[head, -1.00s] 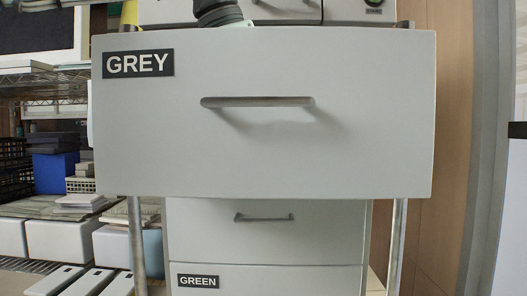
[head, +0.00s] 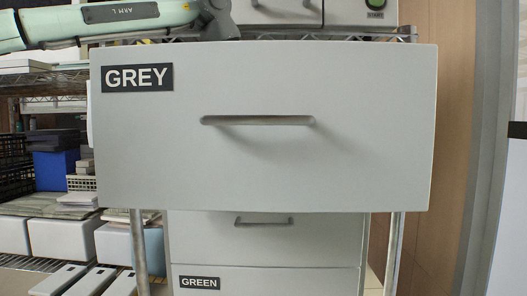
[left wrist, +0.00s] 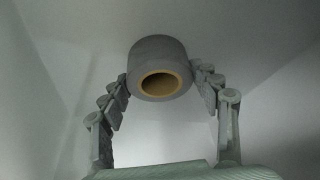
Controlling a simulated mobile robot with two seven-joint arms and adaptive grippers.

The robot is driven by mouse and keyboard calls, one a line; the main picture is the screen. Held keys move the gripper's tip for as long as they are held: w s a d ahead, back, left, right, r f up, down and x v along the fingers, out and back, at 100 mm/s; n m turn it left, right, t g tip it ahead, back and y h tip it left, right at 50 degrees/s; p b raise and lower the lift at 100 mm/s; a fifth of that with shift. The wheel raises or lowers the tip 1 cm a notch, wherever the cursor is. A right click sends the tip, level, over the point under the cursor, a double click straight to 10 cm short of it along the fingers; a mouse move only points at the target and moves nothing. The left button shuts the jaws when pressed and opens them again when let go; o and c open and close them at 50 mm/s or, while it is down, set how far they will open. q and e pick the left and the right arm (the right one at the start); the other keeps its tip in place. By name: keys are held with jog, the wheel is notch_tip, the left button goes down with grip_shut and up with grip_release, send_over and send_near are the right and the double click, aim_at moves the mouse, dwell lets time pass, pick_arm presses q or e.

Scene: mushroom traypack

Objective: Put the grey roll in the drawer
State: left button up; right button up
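The grey drawer (head: 268,165) is pulled out, its front labelled GREY filling the middle of the head view. Its inside is hidden there. In the left wrist view, the grey roll (left wrist: 160,52) with a tan core lies between the two fingertips of my left gripper (left wrist: 160,72), which appear to touch it on both sides. Pale, plain walls (left wrist: 45,60) surround them, like the inside of a drawer. In the head view my left arm reaches in above the drawer's top left edge, its gripper hidden behind the front. My right gripper is not in view.
Below is a drawer labelled GREEN (head: 265,281), with another closed front (head: 265,236) above it. A green button (head: 376,5) is at the top right. Wire shelves with boxes (head: 62,240) stand at the left; a wooden panel (head: 450,150) is at the right.

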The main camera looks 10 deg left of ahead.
pick_arm(q)
jog(key=o, duration=0.4)
jog(key=shift+c, duration=0.2)
jog(key=shift+s+a+r, duration=0.1)
jog(key=shift+a+r, duration=0.05)
jog(key=shift+r, duration=0.4)
jog(key=v, duration=1.1)
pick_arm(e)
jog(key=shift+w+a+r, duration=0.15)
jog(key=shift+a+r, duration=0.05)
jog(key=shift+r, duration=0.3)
pick_arm(q)
jog(key=shift+f, duration=0.1)
